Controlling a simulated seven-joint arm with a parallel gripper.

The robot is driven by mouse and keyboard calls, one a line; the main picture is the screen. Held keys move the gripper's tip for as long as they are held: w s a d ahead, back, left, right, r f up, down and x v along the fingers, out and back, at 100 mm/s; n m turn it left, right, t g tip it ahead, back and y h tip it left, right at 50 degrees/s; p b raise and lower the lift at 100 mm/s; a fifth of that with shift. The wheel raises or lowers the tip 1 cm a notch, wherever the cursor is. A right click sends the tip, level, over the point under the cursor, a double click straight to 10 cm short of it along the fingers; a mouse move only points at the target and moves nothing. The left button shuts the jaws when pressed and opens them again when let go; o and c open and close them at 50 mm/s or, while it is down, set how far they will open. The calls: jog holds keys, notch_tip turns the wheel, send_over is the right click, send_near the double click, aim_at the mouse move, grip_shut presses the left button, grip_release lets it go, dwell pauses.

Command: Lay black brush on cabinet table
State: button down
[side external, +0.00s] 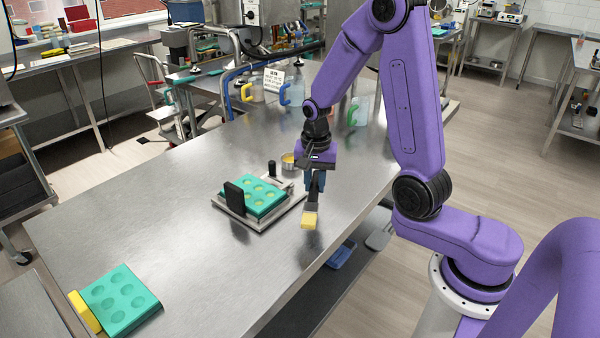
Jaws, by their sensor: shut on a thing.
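My gripper (316,186) is over the steel table (190,180), right of the middle, pointing down. It is shut on the black brush (312,208), whose dark body hangs below the fingers and ends in a pale yellow bristle block (309,222). The brush hangs upright near the table's right edge. I cannot tell whether the bristles touch the table. The top of the handle is hidden by the fingers.
A metal fixture holds a teal mold (258,197) with an upright black block (234,198), just left of my gripper. A small metal cup (289,162) stands behind. Another teal mold (119,302) and a yellow block (84,311) lie front left. Pitchers (292,91) stand at the back. The table's left middle is clear.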

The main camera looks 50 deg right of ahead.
aim_at(314, 186)
dwell(0.3)
jog(key=shift+f, duration=3.2)
jog(key=c, duration=0.9)
grip_release()
jog(key=shift+o, duration=0.2)
notch_tip(314, 186, up, 17)
jog(key=shift+s+a+r, duration=0.2)
jog(key=shift+s+a, duration=0.05)
jog(key=shift+a, duration=0.2)
